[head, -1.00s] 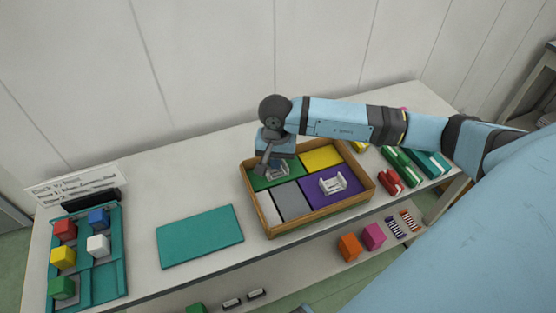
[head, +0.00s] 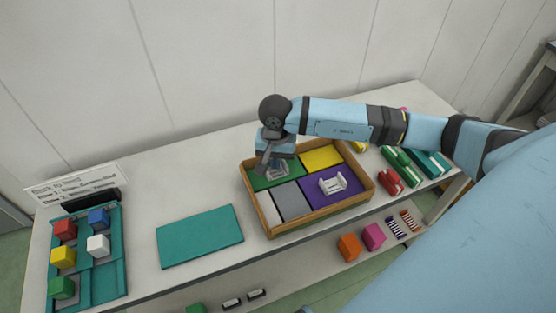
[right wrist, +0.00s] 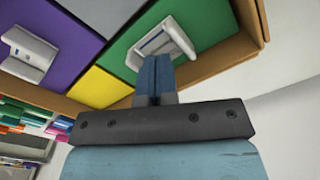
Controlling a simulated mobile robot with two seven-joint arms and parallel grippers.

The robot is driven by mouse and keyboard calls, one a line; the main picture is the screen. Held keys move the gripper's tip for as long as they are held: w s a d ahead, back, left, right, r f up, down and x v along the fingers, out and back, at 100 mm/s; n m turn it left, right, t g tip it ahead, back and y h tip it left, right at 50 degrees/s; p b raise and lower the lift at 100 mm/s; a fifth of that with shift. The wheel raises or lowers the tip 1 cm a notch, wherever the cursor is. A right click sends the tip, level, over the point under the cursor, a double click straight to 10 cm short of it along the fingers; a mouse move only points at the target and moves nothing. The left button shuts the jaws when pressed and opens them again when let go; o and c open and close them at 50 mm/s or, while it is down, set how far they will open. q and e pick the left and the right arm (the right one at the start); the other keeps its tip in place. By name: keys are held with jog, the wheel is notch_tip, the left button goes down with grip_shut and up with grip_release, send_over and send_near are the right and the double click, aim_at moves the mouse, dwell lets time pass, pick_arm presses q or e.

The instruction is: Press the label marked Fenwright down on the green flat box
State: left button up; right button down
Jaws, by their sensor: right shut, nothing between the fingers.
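The green flat box (head: 258,183) lies in the back left compartment of a wooden tray (head: 323,218). A pale label piece (head: 279,171) is on its top; it also shows in the right wrist view (right wrist: 180,35). I cannot read any name on it. My right gripper (head: 264,168) is shut and empty, pointing down at the green box. In the right wrist view its closed fingertips (right wrist: 154,62) are at the edge of the pale piece; I cannot tell whether they touch it. My left gripper is not in view.
The tray also holds yellow (head: 321,158), purple (head: 318,200), grey and white flat boxes; the purple one bears a similar pale piece (head: 332,185). A teal mat (head: 200,237) and a rack of coloured cubes (head: 108,285) are at left. Red and green items (head: 388,180) are at right.

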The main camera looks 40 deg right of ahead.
jog(key=shift+f, duration=0.15)
dwell(0.5)
jog(key=shift+f+b, duration=0.45)
jog(key=shift+b, duration=0.05)
jog(key=shift+f+b, duration=0.4)
jog(key=shift+f, duration=0.25)
dwell(0.4)
dwell(0.4)
jog(key=shift+r+p, duration=0.65)
jog(key=shift+r, duration=1.2)
jog(key=shift+r+p, duration=0.7)
jog(key=shift+r, duration=1)
